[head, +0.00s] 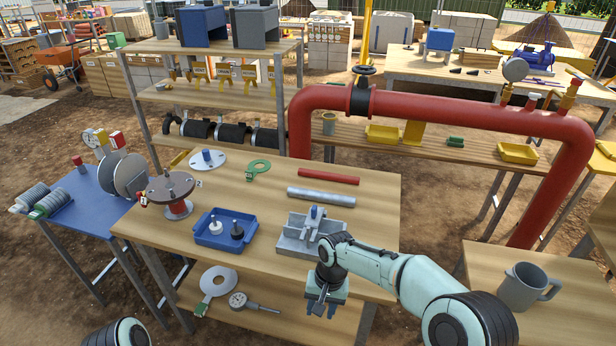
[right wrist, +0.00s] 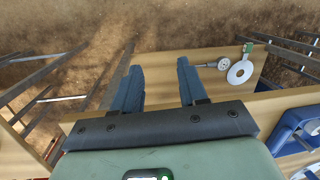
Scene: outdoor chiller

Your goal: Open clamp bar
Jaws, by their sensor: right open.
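A grey block fixture (head: 292,243) stands on the front right of the wooden table, with a small blue-grey upright piece (head: 314,222) in it. This looks like the clamp, but I cannot tell whether its bar is open or closed. My right gripper (head: 322,309) points down in front of the table's front edge, near the fixture and apart from it. In the right wrist view its two blue fingers (right wrist: 160,80) are spread with nothing between them. My arm partly hides the fixture's right side. My left gripper is out of view.
A lower shelf holds a white disc (right wrist: 240,73). A large red pipe (head: 450,110) arches behind.

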